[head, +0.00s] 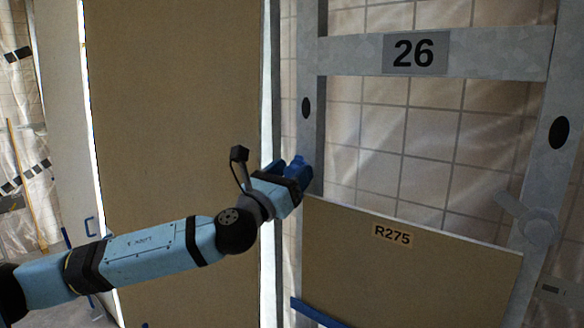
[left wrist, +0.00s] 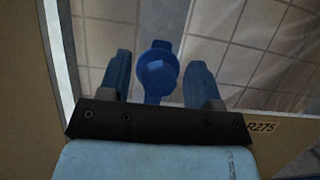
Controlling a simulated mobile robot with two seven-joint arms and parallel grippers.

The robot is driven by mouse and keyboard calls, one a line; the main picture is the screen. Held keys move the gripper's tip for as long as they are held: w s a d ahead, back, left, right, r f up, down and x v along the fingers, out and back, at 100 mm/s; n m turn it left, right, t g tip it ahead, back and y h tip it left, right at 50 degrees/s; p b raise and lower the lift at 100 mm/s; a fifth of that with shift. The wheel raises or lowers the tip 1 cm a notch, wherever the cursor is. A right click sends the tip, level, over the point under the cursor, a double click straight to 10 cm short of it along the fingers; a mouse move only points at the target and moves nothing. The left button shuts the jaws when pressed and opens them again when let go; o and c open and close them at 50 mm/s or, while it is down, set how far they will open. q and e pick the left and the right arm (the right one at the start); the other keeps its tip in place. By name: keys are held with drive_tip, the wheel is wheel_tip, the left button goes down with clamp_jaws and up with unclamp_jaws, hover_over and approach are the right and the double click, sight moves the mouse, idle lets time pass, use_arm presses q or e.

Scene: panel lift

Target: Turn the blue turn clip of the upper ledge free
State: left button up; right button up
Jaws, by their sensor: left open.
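The blue turn clip (left wrist: 157,72) shows in the left wrist view, with a round hub and a narrow arm along the picture's vertical. It sits on the grey upright (left wrist: 150,20). My left gripper (left wrist: 158,82) is open, its two dark blue fingers on either side of the clip with a gap on both sides. In the head view my left gripper (head: 299,168) is at the frame's left upright (head: 307,90), just above the top edge of the panel R275 (head: 410,265). There I cannot tell the clip from the blue fingers. My right gripper is not in view.
A grey turn clip (head: 532,217) sits on the right upright. A crossbar (head: 490,58) labelled 26 spans the top. A blue strip (head: 318,312) shows low on the left. A tall brown board (head: 180,110) stands behind my left arm. Tiled wall shows through the frame opening.

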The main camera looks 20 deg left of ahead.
use_arm(q)
drive_tip(key=shift+w+r, duration=0.1)
drive_tip(key=shift+w, duration=0.15)
drive_tip(key=c, duration=0.9)
drive_tip(key=shift+c, duration=0.2)
